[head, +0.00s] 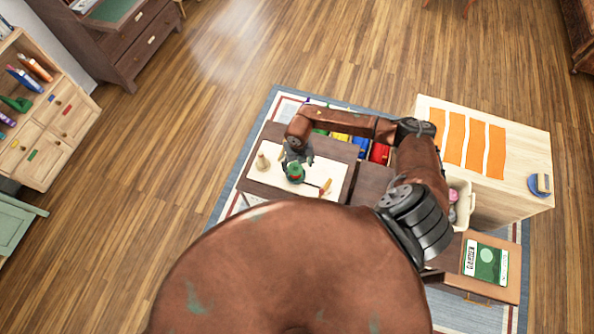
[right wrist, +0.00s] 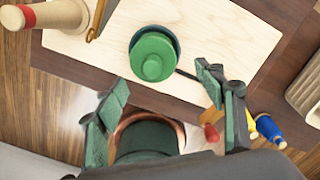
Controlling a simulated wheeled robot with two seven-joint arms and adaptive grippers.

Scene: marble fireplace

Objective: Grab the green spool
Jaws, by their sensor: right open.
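The green spool (right wrist: 153,50) shows from above in the right wrist view, as a round green top with a smaller knob and a darker rim. It rests on a pale wooden board (right wrist: 225,35). In the head view the green spool (head: 295,173) is partly hidden under my right gripper (head: 297,158). My right gripper (right wrist: 163,92) is open in the wrist view, its green-grey fingers spread apart. The spool lies ahead of the gap between the fingertips, and nothing is held. My left gripper is not in view.
A pale wooden spool (right wrist: 62,16) with a red end stands left of the green one. A brass-coloured tool (right wrist: 98,20) lies between them. A light cabinet (head: 520,150) bears orange strips.

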